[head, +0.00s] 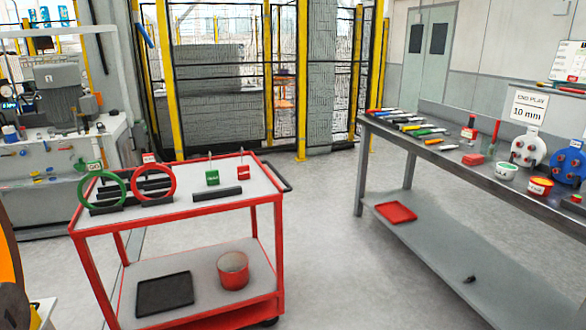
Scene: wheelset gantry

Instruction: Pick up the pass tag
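A small green tag (212,177) with a thin upright wire or pin stands on the top shelf of the red cart (180,214), toward the back right. It looks like the pass tag, but its lettering is too small to read. A similar red tag (243,172) stands just to its right. A dark bar (218,194) lies in front of the tags on the same shelf. Neither of my grippers is in view.
Green (84,183) and red (173,183) rings stand in dark holders at the cart's left. A grey workbench (440,160) with tools and tubs stands at right. Open floor (325,240) lies between cart and bench. Yellow-posted fencing (302,85) is behind.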

